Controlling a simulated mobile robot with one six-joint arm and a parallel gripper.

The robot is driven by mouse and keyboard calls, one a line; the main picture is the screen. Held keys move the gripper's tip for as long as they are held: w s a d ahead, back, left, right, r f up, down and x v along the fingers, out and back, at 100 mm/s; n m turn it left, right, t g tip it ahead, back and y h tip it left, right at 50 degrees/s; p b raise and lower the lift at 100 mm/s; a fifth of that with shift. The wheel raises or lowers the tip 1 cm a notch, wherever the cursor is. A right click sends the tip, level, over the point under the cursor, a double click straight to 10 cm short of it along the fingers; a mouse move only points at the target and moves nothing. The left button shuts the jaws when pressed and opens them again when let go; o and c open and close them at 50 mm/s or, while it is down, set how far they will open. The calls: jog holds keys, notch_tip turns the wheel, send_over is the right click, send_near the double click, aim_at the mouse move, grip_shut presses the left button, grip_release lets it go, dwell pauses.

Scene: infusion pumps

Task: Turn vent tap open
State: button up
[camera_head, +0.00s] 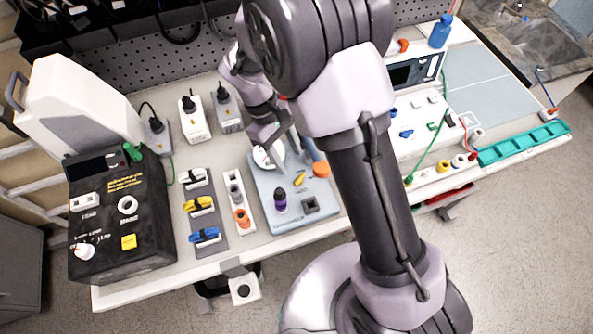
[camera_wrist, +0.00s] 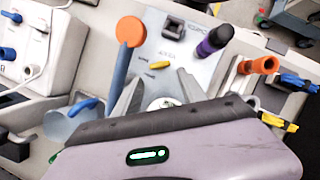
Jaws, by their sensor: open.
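A pale blue-grey panel plate (camera_head: 262,196) lies on the bench in front of my gripper (camera_head: 272,143). It carries a small yellow lever (camera_head: 299,178), an orange round cap on a blue bar (camera_head: 321,169), a purple-and-black knob (camera_head: 280,200) and a black square socket (camera_head: 310,205). I cannot read which part is labelled as the vent tap. In the wrist view, my gripper (camera_wrist: 158,97) is open, its fingers spread apart. The yellow lever (camera_wrist: 159,65) lies beyond the fingertips, apart from them. A white round part (camera_wrist: 162,103) shows between the fingers, partly hidden by my wrist housing.
A dark box with buttons (camera_head: 122,215) stands at the left. Yellow and blue clips (camera_head: 200,203) and an orange-knobbed strip (camera_head: 240,210) sit left of the plate. A white device (camera_head: 415,125) and a teal tray (camera_head: 520,143) are at the right. My arm hides part of the bench.

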aim_at(298, 177)
jog(key=b+x, duration=0.1)
jog(key=x, duration=0.6)
jog(key=shift+r, duration=0.1)
grip_shut()
jog(key=shift+s+r+n+p, duration=0.1)
jog(key=shift+r+n+p, duration=0.1)
jog(key=shift+n+p, duration=0.3)
jog(key=shift+a+n+t+p, duration=0.1)
jog(key=shift+n+t+p, duration=0.35)
jog(key=shift+n, duration=0.25)
jog(key=shift+f+n, duration=0.2)
jog(key=shift+n, duration=0.3)
grip_release()
